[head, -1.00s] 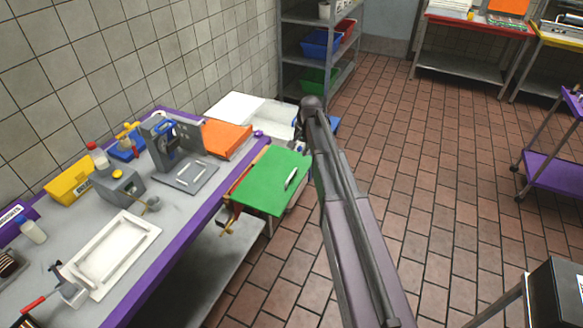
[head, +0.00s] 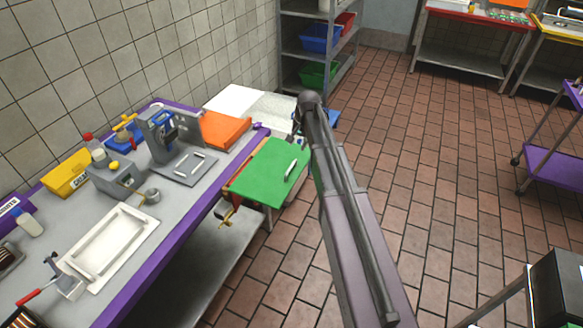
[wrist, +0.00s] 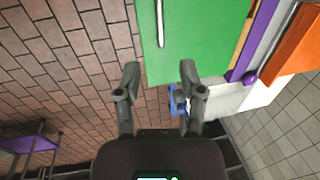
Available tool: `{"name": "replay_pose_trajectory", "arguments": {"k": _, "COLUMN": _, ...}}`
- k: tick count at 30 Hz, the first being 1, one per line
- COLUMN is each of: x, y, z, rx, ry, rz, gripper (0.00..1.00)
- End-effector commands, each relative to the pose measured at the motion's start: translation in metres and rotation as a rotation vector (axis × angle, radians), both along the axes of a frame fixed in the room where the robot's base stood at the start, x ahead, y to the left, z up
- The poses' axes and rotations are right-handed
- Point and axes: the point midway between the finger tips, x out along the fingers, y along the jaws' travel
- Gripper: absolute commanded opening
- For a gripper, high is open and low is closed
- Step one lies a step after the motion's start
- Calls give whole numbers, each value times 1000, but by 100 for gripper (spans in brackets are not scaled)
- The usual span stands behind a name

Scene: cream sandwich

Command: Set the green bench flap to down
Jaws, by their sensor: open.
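The green bench flap (head: 268,172) sticks out from the right end of the purple-edged bench, raised roughly level with the bench top, with a pale bar handle (head: 291,170) on its upper face. In the wrist view the green flap (wrist: 200,38) fills the top, with its handle (wrist: 160,24) near its left part. My gripper (wrist: 158,72) is open and empty, its two fingers spread below the flap's near edge in that view.
The bench (head: 180,228) holds a white tray (head: 110,243), a grey press (head: 182,160) and an orange panel (head: 225,130). A brass-coloured piece (head: 228,216) hangs by the flap. Shelving (head: 316,60) stands behind. Open tiled floor (head: 450,190) lies to the right.

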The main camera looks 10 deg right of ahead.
Motion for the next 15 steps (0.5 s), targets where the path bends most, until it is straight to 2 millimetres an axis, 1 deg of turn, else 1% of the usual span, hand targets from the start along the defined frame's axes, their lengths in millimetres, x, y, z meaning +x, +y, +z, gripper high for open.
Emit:
{"name": "replay_pose_trajectory", "arguments": {"k": 1, "x": 1, "y": 1, "z": -9, "rx": 0, "ry": 0, "rz": 0, "gripper": 51}}
{"name": "replay_pose_trajectory", "arguments": {"k": 15, "x": 5, "y": 7, "z": -45, "rx": 0, "ry": 0, "rz": 1, "gripper": 51}}
